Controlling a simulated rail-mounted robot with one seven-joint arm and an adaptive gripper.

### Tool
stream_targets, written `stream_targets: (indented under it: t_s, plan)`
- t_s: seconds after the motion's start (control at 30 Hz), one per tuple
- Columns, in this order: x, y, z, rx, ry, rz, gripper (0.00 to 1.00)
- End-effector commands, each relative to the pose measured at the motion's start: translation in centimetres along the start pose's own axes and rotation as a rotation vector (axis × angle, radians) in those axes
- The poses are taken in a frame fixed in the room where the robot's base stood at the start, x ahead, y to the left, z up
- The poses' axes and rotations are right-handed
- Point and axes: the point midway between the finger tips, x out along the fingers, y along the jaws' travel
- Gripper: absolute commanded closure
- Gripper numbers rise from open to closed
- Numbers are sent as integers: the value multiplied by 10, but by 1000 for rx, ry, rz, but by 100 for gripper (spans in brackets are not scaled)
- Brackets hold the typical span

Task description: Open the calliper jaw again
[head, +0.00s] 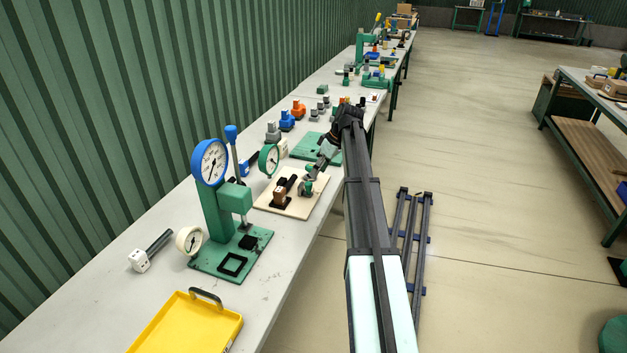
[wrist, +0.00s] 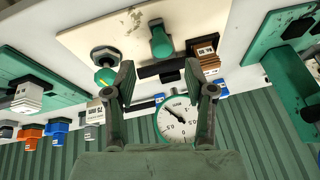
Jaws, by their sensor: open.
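A pale board (head: 270,202) lies on the bench. It carries a brown block (head: 280,192) with black parts and a green knob; the brown block (wrist: 203,46), the green knob (wrist: 160,42) and a dark hex knob (wrist: 104,56) show in the wrist view. A green-rimmed dial (head: 268,159) with a white face stands by the board; its face (wrist: 177,117) shows between my fingers. A black bar (wrist: 160,72) lies near my fingertips. I cannot tell which part is the calliper jaw. My gripper (head: 315,173) is open over the board, its fingers (wrist: 158,74) apart with nothing clearly held.
A green gauge stand (head: 214,210) with a blue dial is left of the board. A yellow tray (head: 190,325) lies at the front. A green plate (head: 305,148) and several small blocks sit behind. Bare bench lies in front of the board.

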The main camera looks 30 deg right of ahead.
Motion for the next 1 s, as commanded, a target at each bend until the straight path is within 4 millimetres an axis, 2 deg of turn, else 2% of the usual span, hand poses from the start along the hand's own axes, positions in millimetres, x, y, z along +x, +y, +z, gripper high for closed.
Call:
stream_targets:
  t_s: [0.1,0.3,1.0]
  plan:
    - [-21,1,0,1,1,3,46]
    - [-39,1,0,1,1,2,46]
    - [-42,1,0,1,0,1,46]
